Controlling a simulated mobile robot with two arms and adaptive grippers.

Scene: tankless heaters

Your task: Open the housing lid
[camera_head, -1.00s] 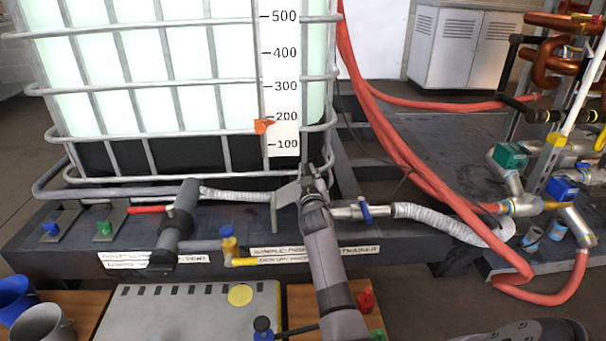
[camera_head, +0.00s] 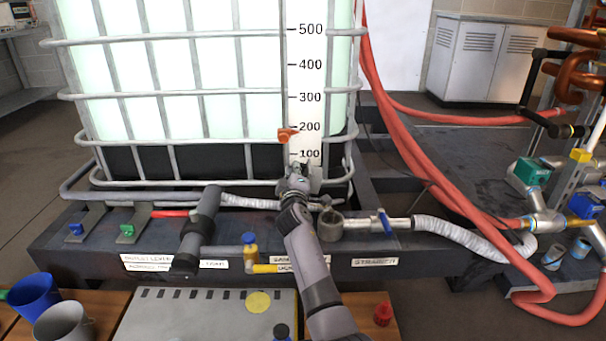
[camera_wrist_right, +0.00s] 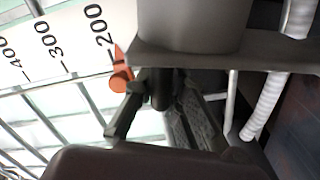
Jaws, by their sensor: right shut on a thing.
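The strainer housing (camera_head: 330,223) is a grey round cup with a dark open top, on the pipe in front of the tank. My right gripper (camera_head: 297,182) is just above and to the left of it, close to the tank cage. It is shut on a grey part, apparently the housing lid (camera_head: 315,178), which is raised clear of the cup. The arm and fingers hide much of the lid. In the right wrist view my right gripper (camera_wrist_right: 155,100) shows up close beside dark grey parts, with the contact unclear. My left gripper is not in view.
The caged tank (camera_head: 210,95) with its orange level marker (camera_head: 288,135) stands right behind the gripper. A blue-handled valve (camera_head: 387,222) and a ribbed hose (camera_head: 460,235) lie to the right. A grey lever (camera_head: 200,230) stands to the left.

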